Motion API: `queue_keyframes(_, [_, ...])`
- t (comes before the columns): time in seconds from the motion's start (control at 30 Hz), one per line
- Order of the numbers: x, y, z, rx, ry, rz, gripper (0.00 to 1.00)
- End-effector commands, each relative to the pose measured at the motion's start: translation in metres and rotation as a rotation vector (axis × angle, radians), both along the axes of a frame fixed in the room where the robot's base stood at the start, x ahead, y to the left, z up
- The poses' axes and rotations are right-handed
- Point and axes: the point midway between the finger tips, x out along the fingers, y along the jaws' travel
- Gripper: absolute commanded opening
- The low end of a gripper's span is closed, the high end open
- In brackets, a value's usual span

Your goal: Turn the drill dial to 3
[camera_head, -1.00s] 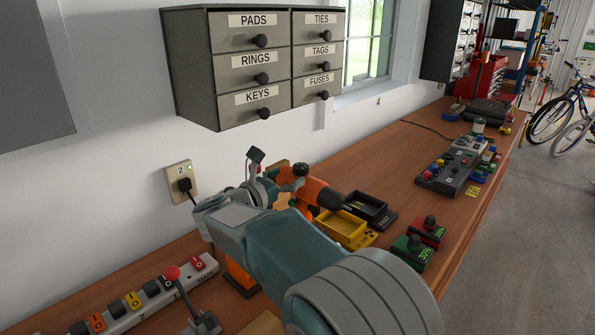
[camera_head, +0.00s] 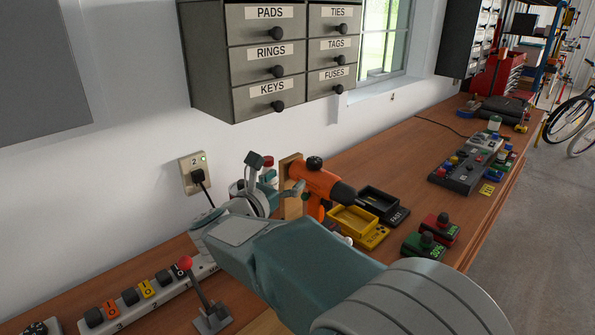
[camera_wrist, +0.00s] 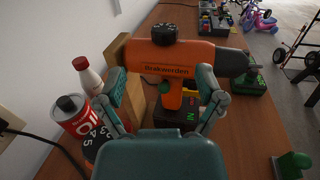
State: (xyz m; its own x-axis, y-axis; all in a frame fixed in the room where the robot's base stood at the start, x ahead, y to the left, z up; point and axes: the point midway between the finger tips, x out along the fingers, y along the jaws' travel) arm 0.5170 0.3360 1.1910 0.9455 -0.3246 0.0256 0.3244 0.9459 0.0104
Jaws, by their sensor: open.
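The orange drill (camera_head: 319,183) stands on the bench against a wooden block (camera_head: 291,190), its dark chuck pointing right. Its round black dial (camera_head: 315,162) sits on top. In the wrist view the drill (camera_wrist: 181,60) lies ahead of my gripper, side on, with the dial (camera_wrist: 164,33) at its top left. I cannot read the dial's setting. My gripper (camera_wrist: 161,74) is open and empty, its fingers spread in front of the drill body, below the dial's level in the picture. In the head view my gripper (camera_head: 268,181) is just left of the drill, partly hidden by my arm.
A red-and-white bottle (camera_wrist: 89,76) and a red can (camera_wrist: 74,116) stand close left of my gripper. Yellow (camera_head: 352,219) and black (camera_head: 380,203) trays lie right of the drill. A red-knobbed lever (camera_head: 203,293) and power strip (camera_head: 140,297) are nearer. Drawers (camera_head: 275,55) hang above.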

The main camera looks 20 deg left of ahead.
Motion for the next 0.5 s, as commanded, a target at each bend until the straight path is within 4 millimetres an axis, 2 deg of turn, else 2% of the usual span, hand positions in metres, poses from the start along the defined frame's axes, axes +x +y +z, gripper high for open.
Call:
queue_keyframes(0.03, [0.000,-0.010,0.003,0.000,-0.004,0.049,0.87])
queue_keyframes(0.2, [-0.005,-0.026,-0.001,-0.005,0.013,0.204,0.87])
queue_keyframes(0.37, [-0.008,-0.029,-0.007,-0.009,0.030,0.263,0.87])
queue_keyframes(0.5, [0.004,-0.029,-0.007,-0.009,0.030,0.265,0.87])
